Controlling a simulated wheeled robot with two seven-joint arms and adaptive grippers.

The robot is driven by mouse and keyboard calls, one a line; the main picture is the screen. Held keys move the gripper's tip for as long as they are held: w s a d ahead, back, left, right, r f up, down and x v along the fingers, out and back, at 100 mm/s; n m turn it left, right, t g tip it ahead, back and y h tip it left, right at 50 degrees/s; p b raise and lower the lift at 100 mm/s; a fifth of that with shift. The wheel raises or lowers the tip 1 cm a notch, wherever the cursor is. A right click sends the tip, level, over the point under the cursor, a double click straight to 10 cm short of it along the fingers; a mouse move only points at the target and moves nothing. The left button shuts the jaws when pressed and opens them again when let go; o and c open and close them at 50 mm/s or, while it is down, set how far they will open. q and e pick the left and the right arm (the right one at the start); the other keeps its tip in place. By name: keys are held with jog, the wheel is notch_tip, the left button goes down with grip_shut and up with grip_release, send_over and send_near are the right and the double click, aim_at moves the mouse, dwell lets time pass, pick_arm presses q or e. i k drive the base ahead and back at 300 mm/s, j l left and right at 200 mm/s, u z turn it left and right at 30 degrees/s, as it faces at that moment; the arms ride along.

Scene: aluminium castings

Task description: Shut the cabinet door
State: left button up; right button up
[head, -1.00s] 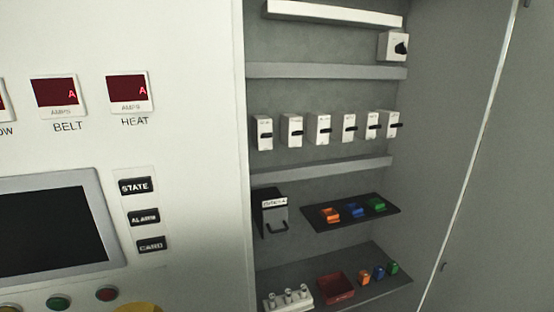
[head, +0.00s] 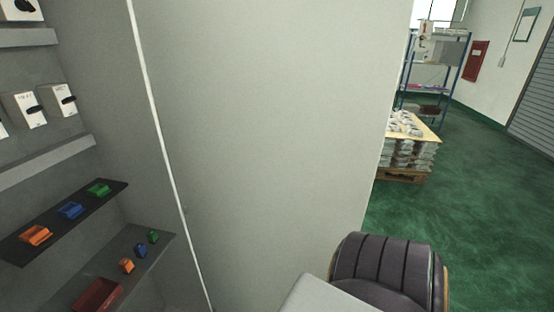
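The cabinet door (head: 275,130) is a tall, plain pale grey panel filling the middle of the head view. It stands open, swung out to the right of the cabinet. A thin white edge line (head: 160,125) runs down between the cabinet interior and the door. The open cabinet (head: 60,165) shows at the left with grey rails, breakers and shelves inside. Neither gripper is visible. A dark ribbed rounded part with a pale grey piece shows at the bottom right; I cannot tell exactly what it is.
Inside the cabinet, a dark shelf (head: 108,198) holds orange, blue and green pieces. A red bin (head: 98,296) sits below. Beyond the door, a pallet (head: 401,175) bears stacked castings, and a blue-framed rack (head: 432,75) stands behind. Green floor (head: 480,200) at the right is clear.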

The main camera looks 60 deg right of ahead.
aim_at(274, 115)
jog(key=k+l, duration=0.15)
jog(key=l, duration=0.5)
jog(key=k+l+z, duration=0.15)
jog(key=l, duration=0.5)
jog(key=k+l, duration=0.1)
jog(key=l, duration=0.55)
jog(key=k+l+z, duration=0.15)
jog(key=l, duration=0.55)
jog(key=l+u, duration=0.4)
jog(key=l, duration=0.5)
jog(key=i+l+u, duration=0.1)
jog(key=l+u, duration=0.6)
jog(key=i+l+u, duration=0.1)
jog(key=l+u, duration=0.25)
jog(key=j, duration=0.1)
